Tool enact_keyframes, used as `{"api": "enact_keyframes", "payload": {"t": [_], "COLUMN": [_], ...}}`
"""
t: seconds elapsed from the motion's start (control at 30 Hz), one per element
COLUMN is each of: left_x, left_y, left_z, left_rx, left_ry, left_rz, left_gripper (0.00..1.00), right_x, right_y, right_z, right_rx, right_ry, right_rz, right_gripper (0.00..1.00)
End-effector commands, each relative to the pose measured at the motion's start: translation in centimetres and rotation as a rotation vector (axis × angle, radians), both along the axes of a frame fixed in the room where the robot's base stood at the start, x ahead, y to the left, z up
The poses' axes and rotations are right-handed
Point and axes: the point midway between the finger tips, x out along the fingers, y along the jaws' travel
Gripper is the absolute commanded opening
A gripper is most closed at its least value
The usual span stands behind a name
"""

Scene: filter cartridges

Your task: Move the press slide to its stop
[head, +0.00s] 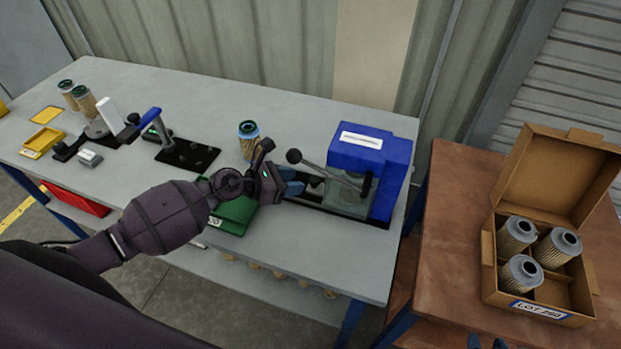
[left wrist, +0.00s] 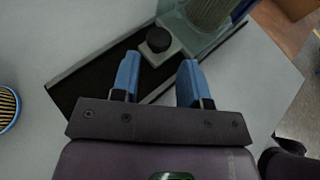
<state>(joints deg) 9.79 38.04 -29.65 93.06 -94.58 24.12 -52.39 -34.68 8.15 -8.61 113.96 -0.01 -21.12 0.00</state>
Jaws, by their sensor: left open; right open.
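The blue press (head: 372,152) stands at the right end of the grey bench, with a clear guard (head: 347,194) at its front and a black rail running left from it. In the left wrist view the slide is a grey block with a black knob (left wrist: 158,40) on the black rail (left wrist: 90,78). A pleated cartridge (left wrist: 208,12) shows behind the guard. My left gripper (head: 298,184) is open over the rail, its blue fingers (left wrist: 158,82) on either side of the knob's line, with the knob just beyond the tips. Dark tips of my right gripper (head: 487,343) show at the bottom edge.
A lever with a black ball (head: 293,156) stands out from the press near my left gripper. A cartridge (head: 248,130) and a green tray (head: 235,215) are to the left. An open carton (head: 489,271) with cartridges sits on the brown table.

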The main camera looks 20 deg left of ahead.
Motion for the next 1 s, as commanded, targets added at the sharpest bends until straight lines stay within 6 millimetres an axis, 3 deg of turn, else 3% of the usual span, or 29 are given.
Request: {"api": "enact_keyframes", "payload": {"t": [0.3, 0.77, 1.0], "left_x": [2.9, 3.6, 3.6], "left_y": [-3.1, -3.9, -3.8], "left_z": [-1.8, -2.2, -2.2], "left_rx": [-0.002, -0.002, -0.002], "left_ry": [0.000, 0.000, 0.000], "left_rz": [0.002, 0.002, 0.002], "left_gripper": [0.41, 0.41, 0.07], "right_x": [0.5, 0.4, -0.2], "right_y": [0.1, 0.1, 0.0], "right_z": [0.1, 0.1, -0.2], "right_rx": [0.000, -0.001, -0.001], "right_ry": [-0.009, -0.009, 0.001], "right_rz": [0.004, 0.003, -0.001], "right_gripper": [0.43, 0.43, 0.43]}}
